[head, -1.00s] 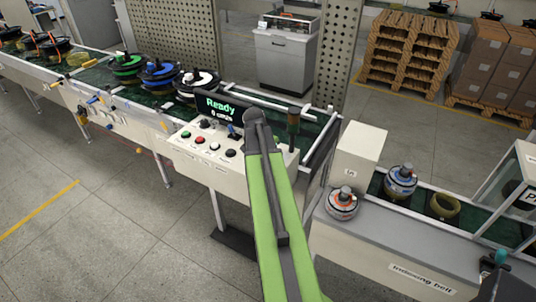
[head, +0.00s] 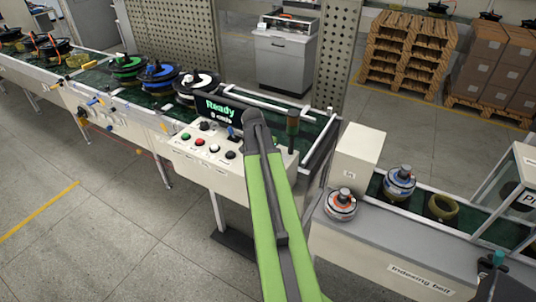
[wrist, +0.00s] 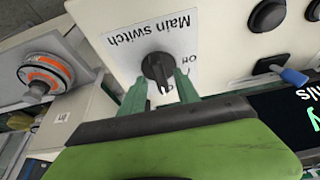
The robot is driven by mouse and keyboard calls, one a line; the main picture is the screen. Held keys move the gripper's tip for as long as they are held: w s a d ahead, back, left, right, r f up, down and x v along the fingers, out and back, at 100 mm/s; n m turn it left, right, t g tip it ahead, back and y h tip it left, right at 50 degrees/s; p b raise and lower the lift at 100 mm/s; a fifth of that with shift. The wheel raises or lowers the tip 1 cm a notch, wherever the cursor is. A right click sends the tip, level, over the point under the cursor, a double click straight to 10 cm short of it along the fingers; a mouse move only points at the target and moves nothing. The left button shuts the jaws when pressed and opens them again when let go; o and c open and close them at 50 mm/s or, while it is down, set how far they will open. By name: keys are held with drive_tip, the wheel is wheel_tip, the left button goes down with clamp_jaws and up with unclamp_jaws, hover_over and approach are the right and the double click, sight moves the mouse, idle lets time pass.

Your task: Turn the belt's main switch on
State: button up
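The main switch is a black rotary knob (wrist: 158,68) on a white label plate (wrist: 125,42) reading "Main switch", which appears upside down in the wrist view. Small position lettering beside the knob is partly covered, so I cannot read its setting surely. My gripper (wrist: 160,84) has two teal fingers spread apart, one on each side of the knob's lower edge. In the head view my arm hides the switch and the gripper. The control panel (head: 186,150) there carries a display (head: 216,108) reading "Ready".
Panel buttons (head: 200,142) and a blue-handled lever (wrist: 291,75) are close to the switch. Floor in front is open.

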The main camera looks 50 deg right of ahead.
drive_tip(key=p+v, duration=1.4)
drive_tip(key=v, duration=0.2)
drive_tip(key=shift+a, duration=0.15)
